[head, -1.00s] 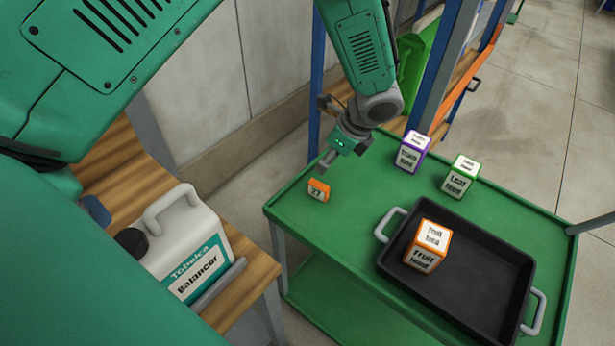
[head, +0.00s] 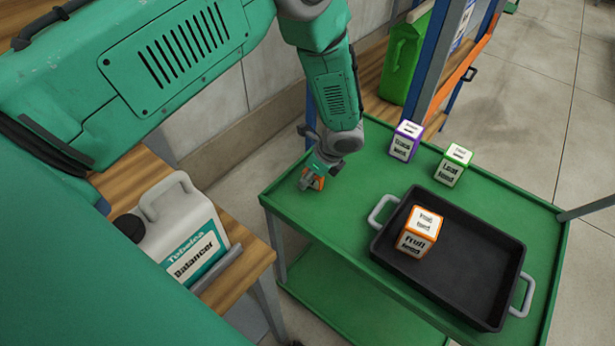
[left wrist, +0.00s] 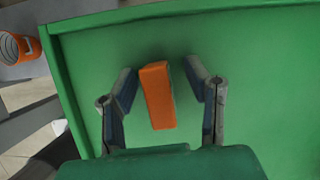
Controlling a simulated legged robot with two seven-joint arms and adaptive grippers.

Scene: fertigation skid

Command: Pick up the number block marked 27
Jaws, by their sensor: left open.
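The number block (head: 315,183) is a small orange block on the green cart top, near its left corner. In the head view it is mostly covered by my left gripper (head: 311,180), and its number cannot be read now. In the left wrist view the orange block (left wrist: 158,95) stands between the two fingers of my left gripper (left wrist: 165,88). The fingers are open, one on each side, with the left finger closer to the block and a gap of green on the right. My right gripper is not in view.
On the green cart (head: 345,235) stand a purple-edged block (head: 405,142), a green-edged block (head: 453,166) and a black tray (head: 470,270) holding an orange-edged block (head: 418,233). A white jug (head: 180,230) stands on the wooden bench at left. An orange cup (left wrist: 18,46) shows in the left wrist view.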

